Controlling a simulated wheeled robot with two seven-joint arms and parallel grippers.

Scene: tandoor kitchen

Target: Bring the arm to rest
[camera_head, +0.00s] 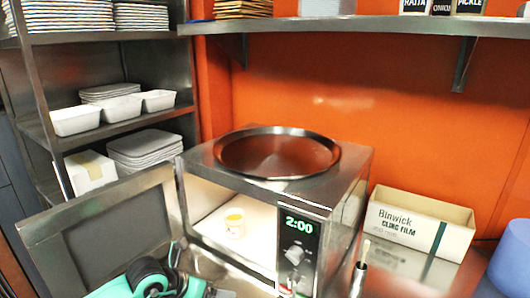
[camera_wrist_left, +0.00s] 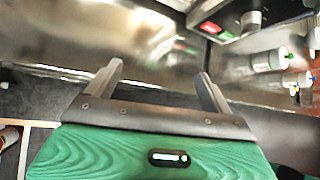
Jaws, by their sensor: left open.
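My left arm (camera_head: 150,283) comes in at the lower left of the head view, in front of the open oven door; its fingertips are not clear there. In the left wrist view my left gripper (camera_wrist_left: 160,70) has its two fingers wide apart. Nothing is between them. A blurred metal surface (camera_wrist_left: 150,45) lies beyond the fingers. My right gripper does not show.
A steel microwave (camera_head: 245,190) stands with its door (camera_head: 105,240) swung open to the left. A cling film box (camera_head: 415,226) stands at the right.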

